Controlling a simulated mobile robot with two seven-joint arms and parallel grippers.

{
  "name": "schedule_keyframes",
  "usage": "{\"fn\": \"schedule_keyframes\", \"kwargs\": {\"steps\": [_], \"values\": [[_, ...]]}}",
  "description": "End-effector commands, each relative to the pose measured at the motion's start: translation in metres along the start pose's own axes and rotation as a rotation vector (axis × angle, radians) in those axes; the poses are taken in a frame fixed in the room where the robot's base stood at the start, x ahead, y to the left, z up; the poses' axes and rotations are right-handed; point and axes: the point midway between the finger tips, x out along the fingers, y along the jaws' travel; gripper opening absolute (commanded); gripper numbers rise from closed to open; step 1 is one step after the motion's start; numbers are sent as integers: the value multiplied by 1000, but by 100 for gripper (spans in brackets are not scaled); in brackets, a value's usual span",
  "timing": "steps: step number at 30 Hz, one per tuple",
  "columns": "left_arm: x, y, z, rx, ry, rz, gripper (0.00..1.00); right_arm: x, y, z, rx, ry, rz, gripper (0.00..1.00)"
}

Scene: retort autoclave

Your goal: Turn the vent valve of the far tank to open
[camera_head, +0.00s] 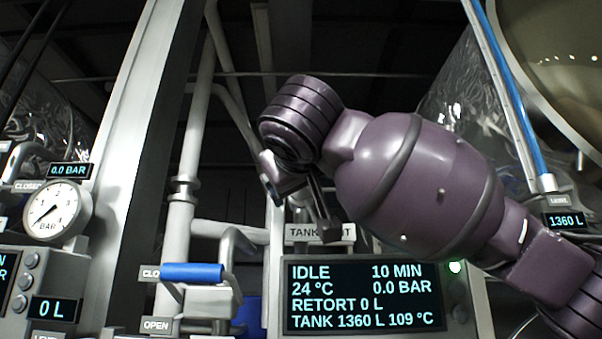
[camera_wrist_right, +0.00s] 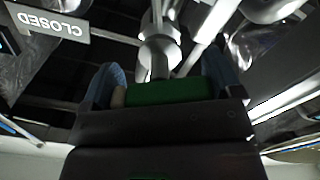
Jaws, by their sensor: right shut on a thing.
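My right arm comes in from the right in the head view and hides much of the valve area. In the right wrist view my right gripper (camera_wrist_right: 165,82) is shut on a green valve handle (camera_wrist_right: 178,91), with one finger on each side. A CLOSED label (camera_wrist_right: 50,24) shows upside down to the left of the handle. In the head view a TANK VENT sign (camera_head: 300,233) is partly hidden behind the gripper's dark parts. The handle cannot be made out there. My left gripper is not in view.
A blue-handled valve (camera_head: 192,272) stands left of the display panel (camera_head: 362,295), between CLOSED and OPEN labels. The panel reads IDLE, 0.0 BAR, TANK 1360 L, 109 °C. A pressure gauge (camera_head: 57,212) is at the left. White pipes (camera_head: 182,190) rise behind.

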Motion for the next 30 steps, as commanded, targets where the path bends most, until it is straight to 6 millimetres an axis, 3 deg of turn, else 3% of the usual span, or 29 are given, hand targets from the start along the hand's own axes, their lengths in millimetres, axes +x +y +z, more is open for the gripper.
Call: {"fn": "schedule_keyframes", "kwargs": {"steps": [18,30], "values": [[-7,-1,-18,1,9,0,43,0,0,-1,-587,1,0,61],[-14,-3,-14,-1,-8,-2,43,0,-1,0,-907,2,-1,61]]}}
